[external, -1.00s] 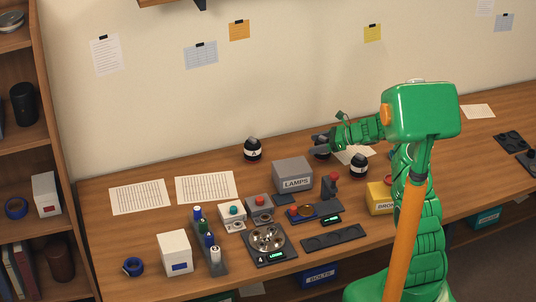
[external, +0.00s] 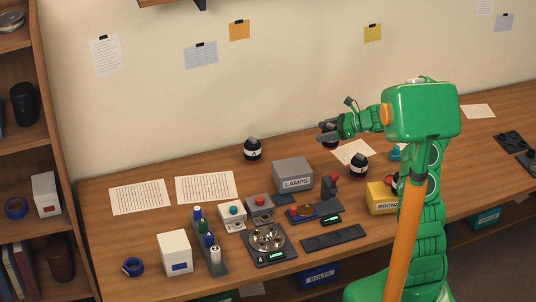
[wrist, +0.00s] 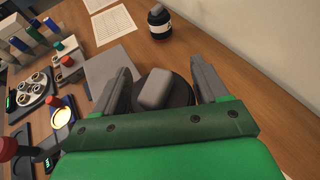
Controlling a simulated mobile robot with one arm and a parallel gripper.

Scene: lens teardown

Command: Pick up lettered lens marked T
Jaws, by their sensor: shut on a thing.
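My gripper (external: 327,131) is shut on a dark lens (external: 331,143) and holds it above the back of the table. In the wrist view this lens (wrist: 178,96) is a dark round body with a grey block on top, between the two fingers of my gripper (wrist: 163,88). Its letter is hidden. Two similar black lenses with white bands stand on the table: one at the back left (external: 252,149), also in the wrist view (wrist: 159,24), and one to the right (external: 359,165). I cannot read their letters for sure.
A grey LAMPS box (external: 292,176) stands in front and left of my gripper. A yellow box (external: 383,198) is close to my arm. Paper sheets (external: 206,187) lie at the left.

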